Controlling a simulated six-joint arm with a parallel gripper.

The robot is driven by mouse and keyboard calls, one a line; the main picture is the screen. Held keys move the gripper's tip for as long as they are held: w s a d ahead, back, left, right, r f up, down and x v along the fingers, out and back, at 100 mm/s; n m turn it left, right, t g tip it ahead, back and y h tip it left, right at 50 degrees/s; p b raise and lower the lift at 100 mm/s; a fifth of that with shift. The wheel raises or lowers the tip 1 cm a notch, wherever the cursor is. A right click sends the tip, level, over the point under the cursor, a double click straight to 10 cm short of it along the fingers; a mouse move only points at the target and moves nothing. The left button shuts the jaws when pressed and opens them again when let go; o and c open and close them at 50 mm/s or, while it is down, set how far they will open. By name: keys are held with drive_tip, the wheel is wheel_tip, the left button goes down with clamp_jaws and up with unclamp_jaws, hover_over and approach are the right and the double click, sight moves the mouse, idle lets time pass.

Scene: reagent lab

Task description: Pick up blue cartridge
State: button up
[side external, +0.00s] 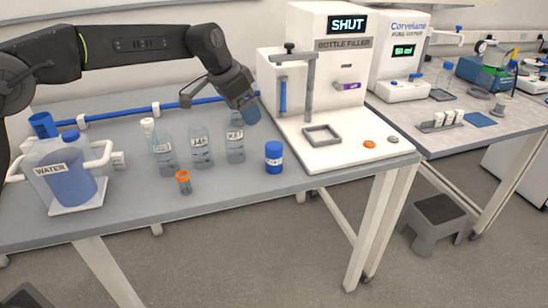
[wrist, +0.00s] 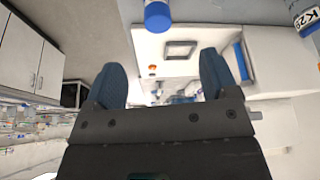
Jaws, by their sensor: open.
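The blue cartridge (side external: 274,157), a short blue cylinder with a white band, stands upright on the grey bench just left of the bottle filler's white base. It also shows at the top edge of the wrist view (wrist: 157,15), partly cut off. My gripper (side external: 249,110) is above the bench, up and to the left of the cartridge in the side view, close to the top of the rightmost clear bottle. In the wrist view its two blue fingers (wrist: 163,72) are spread apart with nothing between them. The cartridge is clear of the fingers.
Clear labelled bottles (side external: 201,148) stand left of the cartridge, with an orange-capped vial (side external: 183,182) in front. A water jug (side external: 68,180) is at far left. The bottle filler (side external: 325,60) rises behind, its base holding a square frame (side external: 322,135). Bench in front of the cartridge is clear.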

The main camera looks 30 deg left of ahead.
sight(270, 146)
drive_tip(key=x, duration=0.7)
drive_tip(key=w+x, duration=0.1)
drive_tip(key=x, duration=0.2)
drive_tip(key=shift+w+d+f, duration=0.1)
drive_tip(key=shift+w+d, duration=0.05)
drive_tip(key=shift+d, duration=0.2)
drive_tip(key=shift+s+d+x, duration=0.1)
drive_tip(key=shift+x, duration=0.95)
drive_tip(key=shift+s+d+x, duration=0.1)
drive_tip(key=shift+x, duration=0.95)
drive_tip(key=shift+s+d+x, duration=0.1)
drive_tip(key=shift+d+x, duration=0.05)
drive_tip(key=shift+x, duration=0.9)
drive_tip(key=shift+c, duration=0.5)
drive_tip(key=c, duration=0.9)
drive_tip(key=shift+c, duration=0.2)
